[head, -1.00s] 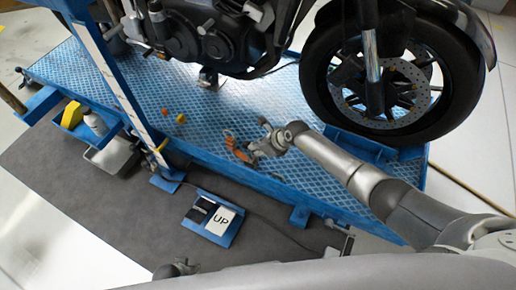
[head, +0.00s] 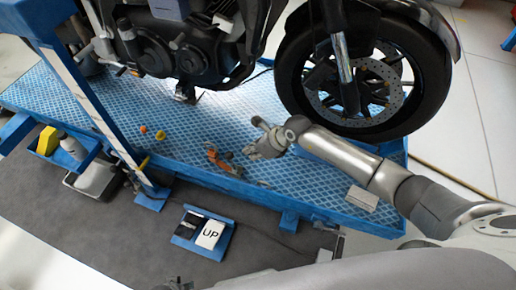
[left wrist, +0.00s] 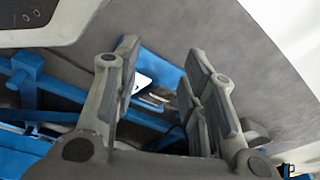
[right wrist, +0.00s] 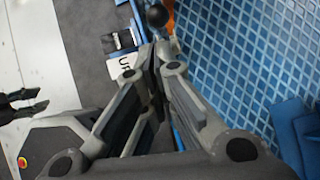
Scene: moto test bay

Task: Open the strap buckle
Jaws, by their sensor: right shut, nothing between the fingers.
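The strap buckle (head: 222,160), orange with darker parts, lies on the blue tread-plate platform in the head view. It is too small to tell whether it is open. A bit of orange (right wrist: 168,18) shows just past my right fingertips in the right wrist view, partly hidden by a dark round knob. My right gripper (head: 262,143) is shut and empty, a little right of and behind the buckle in the head view. In the left wrist view my left gripper (left wrist: 160,62) is open and empty, with the floor and blue frame parts beyond it.
The motorcycle's front wheel (head: 352,85) stands behind my right arm. Two small orange and yellow pieces (head: 151,133) lie left of the buckle. A blue post (head: 95,95) rises at the left. A pedal marked UP (head: 209,235) sits on the grey mat. A pale block (head: 362,198) lies near the platform's right edge.

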